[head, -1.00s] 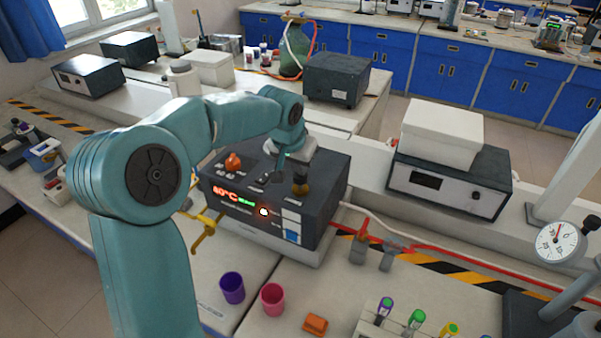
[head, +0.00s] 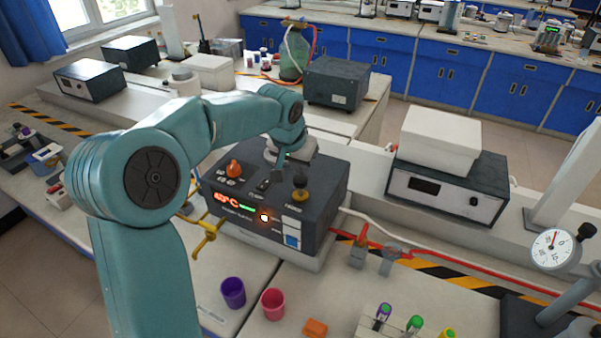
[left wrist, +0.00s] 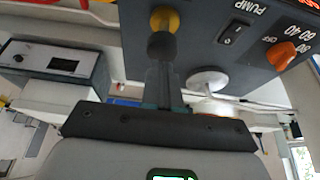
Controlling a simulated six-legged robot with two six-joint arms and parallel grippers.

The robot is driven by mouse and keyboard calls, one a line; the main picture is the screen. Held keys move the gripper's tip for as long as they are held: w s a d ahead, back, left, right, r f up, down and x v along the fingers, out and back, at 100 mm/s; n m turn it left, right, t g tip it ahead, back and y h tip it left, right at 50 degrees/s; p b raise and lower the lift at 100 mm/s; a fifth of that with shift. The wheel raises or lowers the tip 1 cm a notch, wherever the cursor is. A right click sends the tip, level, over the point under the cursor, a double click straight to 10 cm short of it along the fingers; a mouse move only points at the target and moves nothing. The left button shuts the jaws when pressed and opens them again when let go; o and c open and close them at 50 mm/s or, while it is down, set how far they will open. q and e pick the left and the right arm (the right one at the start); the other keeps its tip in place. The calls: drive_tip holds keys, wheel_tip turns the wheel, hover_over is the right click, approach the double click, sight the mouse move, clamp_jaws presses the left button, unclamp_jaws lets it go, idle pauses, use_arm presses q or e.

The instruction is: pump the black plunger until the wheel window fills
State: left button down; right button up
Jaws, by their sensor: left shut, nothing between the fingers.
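The dark instrument box (head: 325,208) stands on the bench with a lit red and green display. Its black plunger (head: 300,181) stands upright in a yellow collar (head: 300,195) on the top right. In the left wrist view the plunger's black knob (left wrist: 160,45) is just beyond my fingertips, with the yellow part behind it. A small glowing round window (head: 264,217) and a pale window with a blue lower part (head: 292,240) are on the front; I cannot tell which is the wheel window. My left gripper (head: 278,172) is shut and empty, close beside the plunger. My right gripper is not in view.
The box top also carries an orange knob (head: 234,168) and a pump switch (head: 263,186). A yellow tap (head: 207,237) sticks out at its left. Purple (head: 233,292) and pink (head: 272,303) cups stand in front. A white-topped unit (head: 440,140) is at the right.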

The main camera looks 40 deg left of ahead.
sight(301, 178)
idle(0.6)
use_arm(q)
drive_tip(key=shift+f+b, duration=1.55)
drive_tip(key=shift+f, duration=0.2)
drive_tip(key=shift+r+p, duration=1.3)
drive_tip(key=shift+r, duration=0.45)
wheel_tip(301, 178, up, 5)
drive_tip(key=p, duration=0.3)
drive_tip(key=shift+r+p, duration=0.1)
drive_tip(key=shift+p, duration=0.3)
